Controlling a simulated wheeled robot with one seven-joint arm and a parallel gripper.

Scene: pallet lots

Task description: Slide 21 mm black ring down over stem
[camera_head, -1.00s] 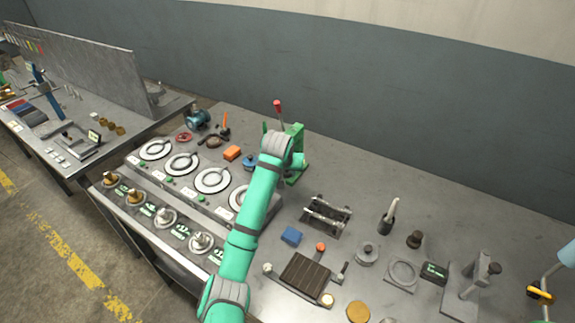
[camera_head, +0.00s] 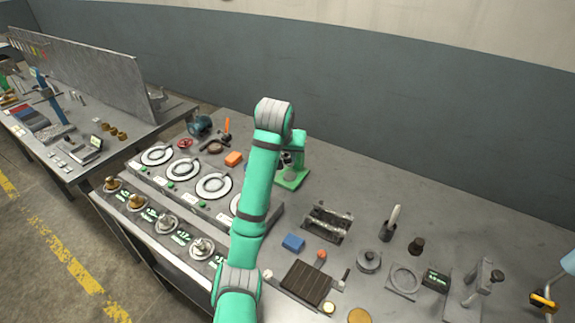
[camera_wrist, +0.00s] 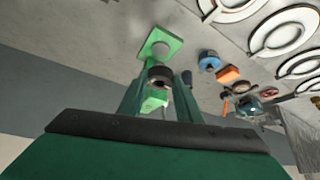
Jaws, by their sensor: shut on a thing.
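In the wrist view my gripper (camera_wrist: 160,92) is shut on a small dark ring (camera_wrist: 160,75), held between the fingertips. The ring's size cannot be read. Beyond it stands a green press-like stand (camera_wrist: 172,44) with a pale round spot on its base. Several metal stems (camera_head: 166,221) stand in a row along the front left of the bench, beside lit green readouts. Which stem is meant cannot be told.
White-and-dark round dials (camera_head: 213,186) sit on a raised panel behind the stems. A dark rack (camera_head: 327,224) and a ribbed dark tray (camera_head: 306,283) stand right of my arm. The bench's back right is clear.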

